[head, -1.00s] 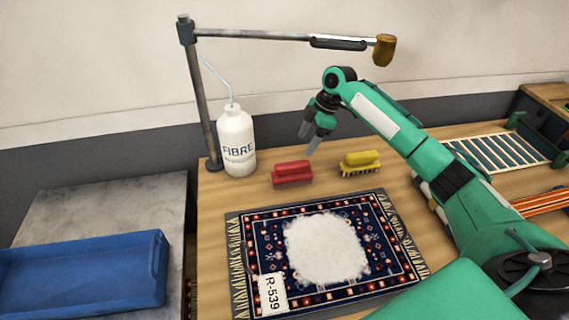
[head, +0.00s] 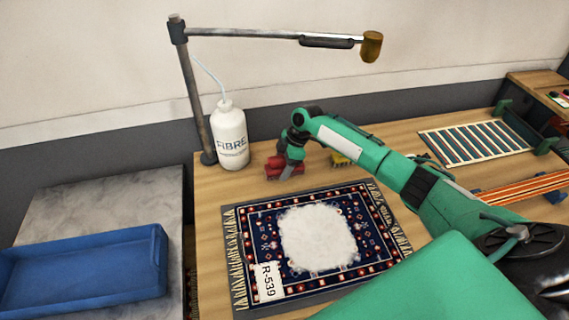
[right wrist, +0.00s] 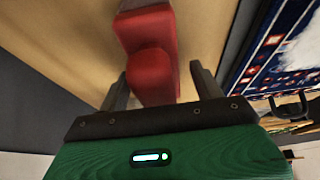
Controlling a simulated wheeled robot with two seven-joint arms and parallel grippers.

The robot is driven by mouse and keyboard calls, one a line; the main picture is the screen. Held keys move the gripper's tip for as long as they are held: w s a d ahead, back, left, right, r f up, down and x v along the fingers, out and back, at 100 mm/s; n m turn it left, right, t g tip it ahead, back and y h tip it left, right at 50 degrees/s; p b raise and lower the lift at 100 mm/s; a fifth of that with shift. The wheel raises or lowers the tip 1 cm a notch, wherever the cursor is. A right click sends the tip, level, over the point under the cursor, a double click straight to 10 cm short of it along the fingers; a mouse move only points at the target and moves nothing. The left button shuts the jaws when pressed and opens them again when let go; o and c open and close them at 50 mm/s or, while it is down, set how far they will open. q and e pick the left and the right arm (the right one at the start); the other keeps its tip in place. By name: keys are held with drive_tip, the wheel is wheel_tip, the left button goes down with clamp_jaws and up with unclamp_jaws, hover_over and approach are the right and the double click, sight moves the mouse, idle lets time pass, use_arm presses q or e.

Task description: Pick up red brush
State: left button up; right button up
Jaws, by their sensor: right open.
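The red brush (head: 275,163) lies on the wooden table behind the rug, and my right gripper (head: 291,166) is down at it, partly hiding it. In the right wrist view the red brush (right wrist: 150,50) shows its handle between the two fingers of my right gripper (right wrist: 158,85). The fingers are apart, one on each side of the handle, with a gap on both sides. My left gripper is not in view.
A white bottle (head: 230,137) stands left of the brush by a lamp-like post (head: 193,95). A yellow brush (head: 340,159) sits to the right, partly behind my arm. A patterned rug (head: 375,213) with white foam lies in front. A blue tray (head: 85,270) is at left.

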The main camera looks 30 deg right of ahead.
drive_tip(key=shift+f, duration=0.1)
drive_tip(key=c, duration=1.2)
drive_tip(key=shift+o, duration=0.2)
wheel_tip(320, 180, up, 10)
drive_tip(key=b, duration=0.2)
drive_tip(key=shift+b, duration=0.3)
drive_tip(key=shift+o, duration=1.3)
drive_tip(key=shift+c, duration=0.4)
